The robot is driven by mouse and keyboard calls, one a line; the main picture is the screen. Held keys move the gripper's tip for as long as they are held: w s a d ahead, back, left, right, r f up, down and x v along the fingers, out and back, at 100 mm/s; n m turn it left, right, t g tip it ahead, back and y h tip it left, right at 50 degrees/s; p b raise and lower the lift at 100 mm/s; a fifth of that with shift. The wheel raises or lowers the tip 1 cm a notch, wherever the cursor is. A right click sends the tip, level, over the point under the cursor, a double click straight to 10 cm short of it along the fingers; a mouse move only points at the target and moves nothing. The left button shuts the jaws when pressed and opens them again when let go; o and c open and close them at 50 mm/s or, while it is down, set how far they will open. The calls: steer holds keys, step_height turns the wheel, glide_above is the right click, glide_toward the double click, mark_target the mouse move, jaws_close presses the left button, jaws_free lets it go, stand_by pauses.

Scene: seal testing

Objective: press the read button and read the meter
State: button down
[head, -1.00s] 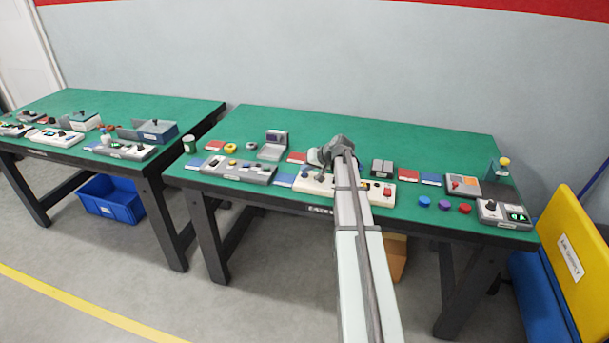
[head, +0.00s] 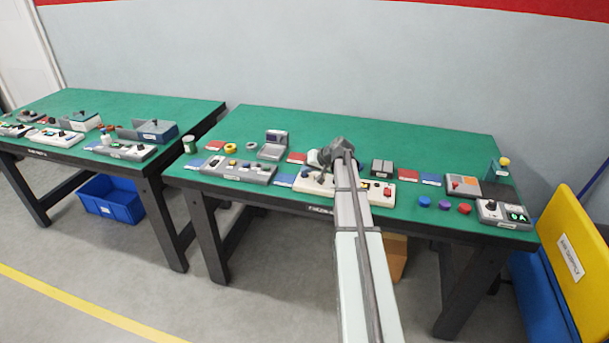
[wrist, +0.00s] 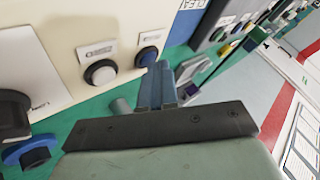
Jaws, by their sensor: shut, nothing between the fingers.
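A cream panel (head: 377,201) stands at the front edge of the right green table, partly hidden by my arm. In the wrist view, the cream panel (wrist: 100,22) carries a white-faced button (wrist: 101,73) in a black ring and a blue button (wrist: 147,56), each under a small label too blurred to read. My gripper (wrist: 158,72) is shut and empty, its tips close beside the blue button; contact cannot be told. No meter reading on this panel is visible; which button is the read button is unclear.
A grey panel (head: 238,170) is to the left, and a device with a dark screen (head: 277,138) stands behind. Blue, purple and red round pieces (head: 445,205) lie to the right.

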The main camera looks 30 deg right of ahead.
mark_target(307, 175)
steer(key=shift+r, duration=0.8)
steer(key=shift+r, duration=2.5)
